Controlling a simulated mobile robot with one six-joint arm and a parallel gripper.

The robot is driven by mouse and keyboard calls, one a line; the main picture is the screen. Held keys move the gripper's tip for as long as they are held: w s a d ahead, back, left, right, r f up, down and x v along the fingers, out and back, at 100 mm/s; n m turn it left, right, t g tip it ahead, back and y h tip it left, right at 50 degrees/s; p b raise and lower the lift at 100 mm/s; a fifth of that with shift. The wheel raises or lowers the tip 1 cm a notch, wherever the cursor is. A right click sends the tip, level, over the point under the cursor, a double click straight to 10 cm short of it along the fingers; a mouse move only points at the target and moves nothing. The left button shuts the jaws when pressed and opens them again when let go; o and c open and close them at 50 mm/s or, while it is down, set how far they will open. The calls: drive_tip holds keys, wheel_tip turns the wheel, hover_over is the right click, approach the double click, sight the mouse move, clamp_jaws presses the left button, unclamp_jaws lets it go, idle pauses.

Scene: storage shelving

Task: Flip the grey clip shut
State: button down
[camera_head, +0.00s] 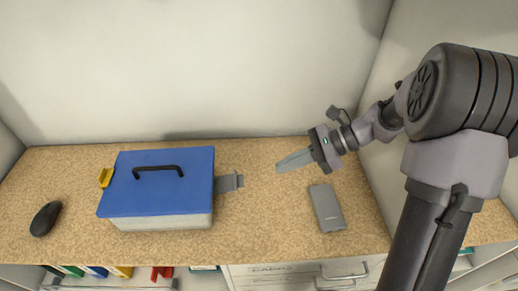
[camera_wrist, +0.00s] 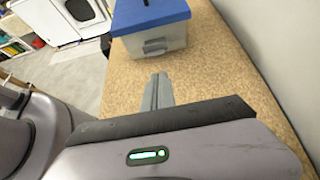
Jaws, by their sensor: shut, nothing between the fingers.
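A box with a blue lid (camera_head: 190,190) and a pale, see-through body (camera_head: 165,222) stands on the shelf top, left of my gripper. Its grey clip (camera_head: 230,183) sticks out from the box's right side and looks swung outward, open. In the wrist view the grey clip (camera_wrist: 155,48) shows on the box's near face, below the blue lid (camera_wrist: 150,14). A yellow clip (camera_head: 105,178) is on the box's left side. My gripper (camera_head: 280,166) is shut and empty, right of the grey clip and apart from it, pointing toward the box. Its fingertips (camera_wrist: 159,78) also show in the wrist view.
A grey phone-like slab (camera_head: 327,208) lies in front of my gripper. A black mouse (camera_head: 45,219) lies at the far left. Walls stand behind and at the right. The speckled surface (camera_head: 265,225) between the box and slab is clear.

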sight(228, 181)
drive_tip(key=shift+s, duration=0.25)
drive_tip(key=shift+a, duration=0.1)
drive_tip(key=b+x, duration=0.4)
drive_tip(key=x, duration=0.6)
